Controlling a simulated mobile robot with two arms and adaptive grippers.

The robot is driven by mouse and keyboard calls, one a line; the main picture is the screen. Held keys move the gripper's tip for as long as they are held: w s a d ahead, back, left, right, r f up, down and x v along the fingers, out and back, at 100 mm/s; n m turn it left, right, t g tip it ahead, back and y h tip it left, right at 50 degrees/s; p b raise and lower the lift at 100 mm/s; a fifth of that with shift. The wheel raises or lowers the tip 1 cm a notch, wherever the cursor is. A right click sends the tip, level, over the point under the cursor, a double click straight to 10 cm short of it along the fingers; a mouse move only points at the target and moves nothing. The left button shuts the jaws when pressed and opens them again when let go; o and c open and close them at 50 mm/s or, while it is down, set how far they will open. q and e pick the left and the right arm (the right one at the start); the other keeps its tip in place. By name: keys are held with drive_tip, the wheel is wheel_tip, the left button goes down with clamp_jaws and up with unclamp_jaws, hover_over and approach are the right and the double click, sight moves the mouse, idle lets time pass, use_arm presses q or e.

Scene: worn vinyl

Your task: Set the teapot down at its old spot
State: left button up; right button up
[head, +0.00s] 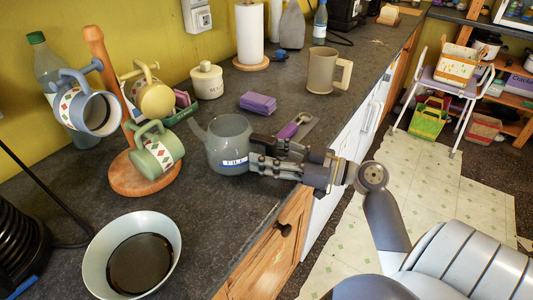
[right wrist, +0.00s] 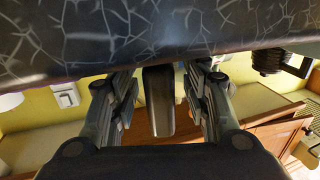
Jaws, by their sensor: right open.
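The teapot (head: 229,140) is a rounded grey-blue pot with a blue-and-white label, a spout on its left and a dark handle on its right. It looks upright on the dark counter, near the front edge. My right gripper (head: 258,156) reaches in from the right at the handle side, with its fingers open. In the right wrist view the parted fingers (right wrist: 161,82) stand on both sides of a dark bar (right wrist: 158,100), which looks like the handle. I cannot tell whether they touch it. The gripper hides part of the handle. My left gripper is not in view.
A wooden stand (head: 144,188) with several patterned mugs is left of the teapot. A pale bowl (head: 94,240) sits front left. A purple block (head: 258,102), a purple-handled utensil (head: 289,130), a canister (head: 207,80) and a beige mug (head: 321,71) are behind. Counter in front of the teapot is clear.

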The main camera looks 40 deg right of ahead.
sight(277, 157)
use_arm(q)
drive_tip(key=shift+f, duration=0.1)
use_arm(e)
drive_tip(key=shift+s+d, duration=0.1)
drive_tip(key=shift+s+d+b, duration=0.3)
drive_tip(key=shift+s+b, duration=0.1)
drive_tip(key=shift+s, duration=0.05)
drive_tip(key=shift+s+d, duration=0.3)
drive_tip(key=shift+s, duration=0.1)
drive_tip(key=shift+b+v, duration=0.75)
drive_tip(key=shift+v, duration=0.3)
drive_tip(key=shift+b+v, duration=0.75)
drive_tip(key=shift+v, duration=0.95)
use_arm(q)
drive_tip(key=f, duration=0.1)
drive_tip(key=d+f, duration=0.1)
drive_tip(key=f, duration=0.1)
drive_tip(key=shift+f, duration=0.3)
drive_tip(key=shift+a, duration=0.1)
